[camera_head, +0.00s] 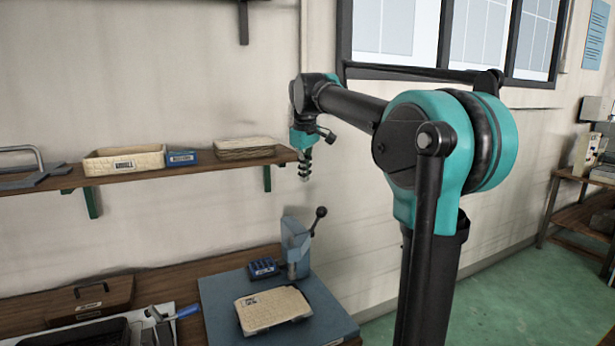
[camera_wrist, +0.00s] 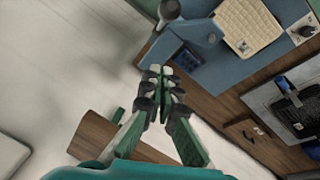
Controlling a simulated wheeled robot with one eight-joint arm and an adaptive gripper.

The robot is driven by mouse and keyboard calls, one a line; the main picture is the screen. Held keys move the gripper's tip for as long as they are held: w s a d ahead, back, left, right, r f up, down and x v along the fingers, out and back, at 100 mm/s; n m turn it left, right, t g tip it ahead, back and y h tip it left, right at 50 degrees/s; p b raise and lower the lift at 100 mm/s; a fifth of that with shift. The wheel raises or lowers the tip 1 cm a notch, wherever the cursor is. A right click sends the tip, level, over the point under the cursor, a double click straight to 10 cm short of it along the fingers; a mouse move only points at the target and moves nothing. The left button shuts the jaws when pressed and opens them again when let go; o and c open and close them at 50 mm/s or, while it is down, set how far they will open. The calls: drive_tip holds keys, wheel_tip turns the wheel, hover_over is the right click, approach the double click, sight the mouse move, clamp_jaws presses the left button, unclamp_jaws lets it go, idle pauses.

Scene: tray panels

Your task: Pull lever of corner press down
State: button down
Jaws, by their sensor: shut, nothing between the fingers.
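The corner press (camera_head: 294,242) is a blue-grey upright at the back of a blue base plate (camera_head: 222,310) on the bench. Its lever (camera_head: 319,214) tilts up to the right and ends in a dark round knob. The lever's knob end also shows at the top of the wrist view (camera_wrist: 169,9). My gripper (camera_head: 305,176) points down above the press, apart from the lever. In the wrist view my gripper (camera_wrist: 161,71) has its fingertips together with nothing between them.
A beige woven panel (camera_head: 273,309) lies on the base plate, with a small blue bin (camera_head: 263,268) beside the press. A wall shelf (camera_head: 120,178) with baskets is left of my gripper. A brown box (camera_head: 90,298) and blue-handled tool (camera_head: 187,311) lie left.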

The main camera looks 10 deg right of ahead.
wheel_tip(320, 180, down, 9)
drive_tip(key=d, duration=0.3)
drive_tip(key=shift+s+r, duration=0.2)
drive_tip(key=shift+s, duration=0.05)
drive_tip(key=shift+s, duration=0.1)
